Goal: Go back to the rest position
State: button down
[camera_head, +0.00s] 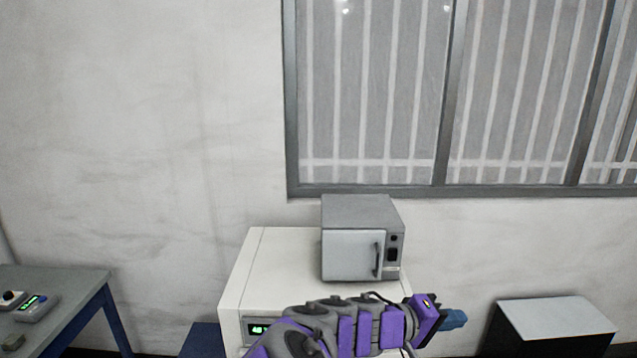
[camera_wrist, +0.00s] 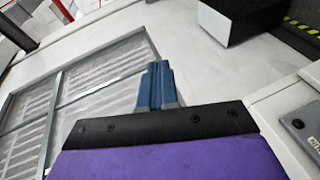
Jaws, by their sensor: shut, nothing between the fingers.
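My gripper (camera_head: 455,319) is at the end of my purple and grey arm, low in the head view, and points to the right. Its blue fingers are shut with nothing between them. In the wrist view the shut blue fingers of my gripper (camera_wrist: 155,72) stick up past the black and purple wrist. The gripper is in front of the white cabinet, to the right of its front. It appears clear of the things around it.
A small grey oven (camera_head: 350,255) with its door shut stands on the white cabinet (camera_head: 275,260). A grey table (camera_head: 70,285) with small devices is at the left. A black box with a light top (camera_head: 555,318) is at the right. A barred window (camera_head: 375,100) is behind.

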jog(key=s+d+f+m+g+y, duration=0.2)
jog(key=s+g+y, duration=0.1)
jog(key=s, duration=0.5)
jog(key=s+d+f+m+g+y, duration=0.1)
jog(key=s+d+f+g+y, duration=0.1)
jog(key=s, duration=0.6)
jog(key=s+a+f+y, duration=0.2)
jog(key=s+a+y, duration=0.2)
jog(key=s+a, duration=0.3)
jog(key=s+a+f+n+g+y+b, duration=0.1)
jog(key=s+a+f+y, duration=0.2)
jog(key=s+a+y, duration=0.2)
jog(key=s+a, duration=0.3)
jog(key=shift+s+a+n+y, duration=0.15)
jog(key=shift+s+n+y, duration=0.15)
jog(key=shift+s, duration=0.05)
